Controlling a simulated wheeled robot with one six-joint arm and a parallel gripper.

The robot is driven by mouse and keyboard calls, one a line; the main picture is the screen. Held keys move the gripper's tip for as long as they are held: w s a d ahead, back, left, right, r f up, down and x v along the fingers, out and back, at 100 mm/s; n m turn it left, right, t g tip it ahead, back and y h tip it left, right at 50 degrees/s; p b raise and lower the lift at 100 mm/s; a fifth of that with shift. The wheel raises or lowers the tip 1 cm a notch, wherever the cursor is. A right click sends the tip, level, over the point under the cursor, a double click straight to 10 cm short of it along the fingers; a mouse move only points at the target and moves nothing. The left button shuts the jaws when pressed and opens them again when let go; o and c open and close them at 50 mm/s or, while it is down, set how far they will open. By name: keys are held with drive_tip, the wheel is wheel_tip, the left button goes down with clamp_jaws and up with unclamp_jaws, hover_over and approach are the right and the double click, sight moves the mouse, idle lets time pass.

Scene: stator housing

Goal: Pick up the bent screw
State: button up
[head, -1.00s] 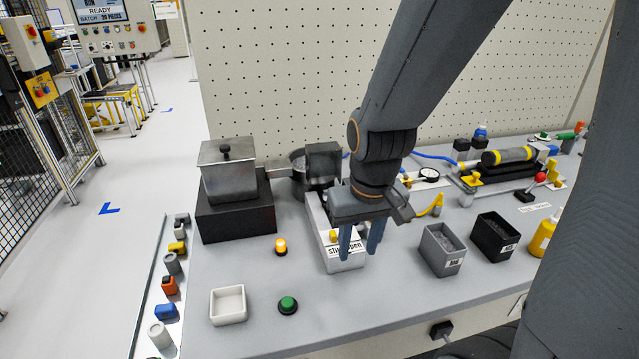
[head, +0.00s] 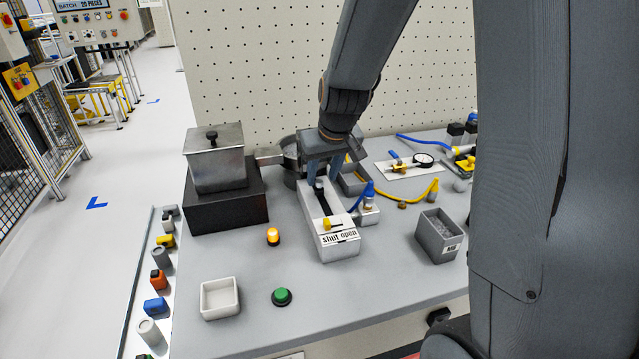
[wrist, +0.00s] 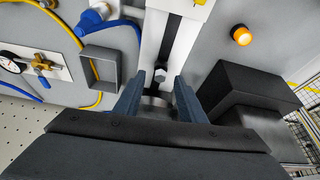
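A small grey hex-headed screw (wrist: 160,75) stands in the dark slot of the white and grey rail (wrist: 154,28) in the wrist view; I cannot tell whether it is bent. In the head view a small silver piece (head: 319,185) shows at the same far end of the rail, by my fingers. My gripper (head: 325,179) is over that end of the rail, its two blue-grey fingers pointing down. In the wrist view my gripper (wrist: 158,80) is open, one finger on each side of the screw, with a gap around it.
A yellow slider (head: 327,224) sits near the "shut open" label at the rail's near end. A dark block (head: 226,203) with a lidded metal box stands left. A grey tray (wrist: 101,67) and blue-capped fitting (head: 367,195) are close right of the rail.

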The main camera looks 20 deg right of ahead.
sight(319, 188)
drive_tip(key=shift+x, duration=1.3)
clamp_jaws()
drive_tip(key=shift+r, duration=0.15)
